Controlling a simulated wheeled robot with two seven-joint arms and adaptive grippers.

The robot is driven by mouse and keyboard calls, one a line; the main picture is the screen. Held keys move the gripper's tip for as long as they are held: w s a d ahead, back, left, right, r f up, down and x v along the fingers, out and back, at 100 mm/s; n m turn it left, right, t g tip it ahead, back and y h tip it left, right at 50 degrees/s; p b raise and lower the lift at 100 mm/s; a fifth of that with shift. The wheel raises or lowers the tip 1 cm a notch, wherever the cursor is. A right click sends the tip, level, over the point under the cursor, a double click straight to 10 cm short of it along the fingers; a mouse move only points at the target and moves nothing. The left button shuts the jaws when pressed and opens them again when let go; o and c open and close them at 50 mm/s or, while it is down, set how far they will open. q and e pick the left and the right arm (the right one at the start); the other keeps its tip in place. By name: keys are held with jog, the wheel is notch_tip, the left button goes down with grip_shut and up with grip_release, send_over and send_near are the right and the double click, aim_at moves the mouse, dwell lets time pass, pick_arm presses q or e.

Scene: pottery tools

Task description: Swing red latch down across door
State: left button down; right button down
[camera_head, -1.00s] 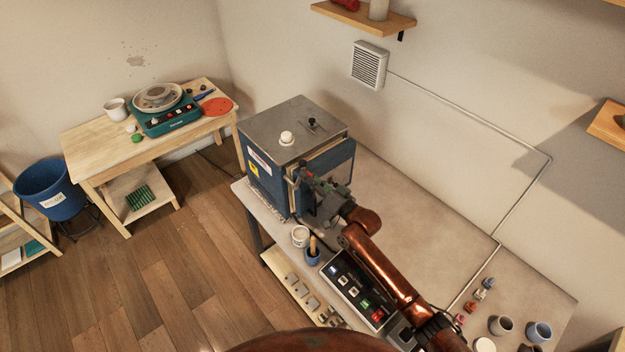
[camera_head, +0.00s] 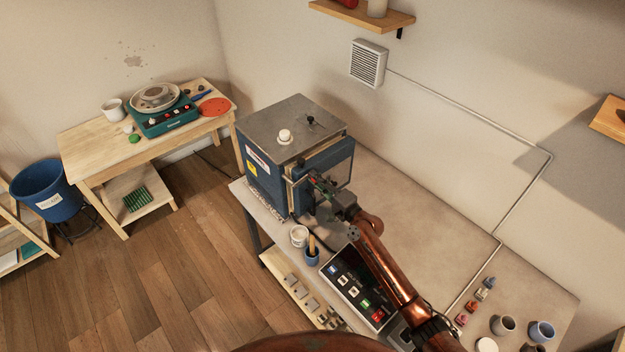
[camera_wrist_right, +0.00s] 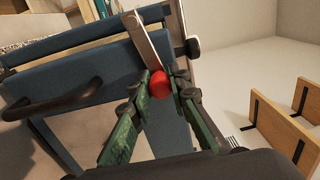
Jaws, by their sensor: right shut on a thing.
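The blue kiln (camera_head: 262,163) with a grey top stands on the bench, its blue door (camera_head: 330,162) facing my right arm. In the right wrist view the door (camera_wrist_right: 85,75) shows with a dark curved handle (camera_wrist_right: 52,101). The latch is a flat metal bar (camera_wrist_right: 143,38) with a red ball knob (camera_wrist_right: 159,84), slanting from a dark pivot near the door's edge. My right gripper (camera_wrist_right: 162,88) is shut on the red knob, its green fingers on either side. In the head view the right gripper (camera_head: 318,188) is at the door's front and hides the latch. My left gripper is out of view.
Small pots (camera_head: 502,325) stand at the bench's right end. The bench (camera_head: 440,215) behind the arm is clear.

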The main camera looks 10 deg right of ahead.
jog(key=shift+a+f+m, duration=0.1)
jog(key=shift+f+m, duration=0.4)
jog(key=shift+m, duration=0.6)
jog(key=c, duration=1.8)
grip_release()
jog(key=shift+w+a+f, duration=0.1)
jog(key=shift+w+f, duration=0.05)
jog(key=shift+s+d+f, duration=0.1)
jog(key=shift+s+d, duration=0.15)
jog(key=shift+d, duration=0.05)
jog(key=v, duration=1.1)
jog(key=shift+s, duration=0.2)
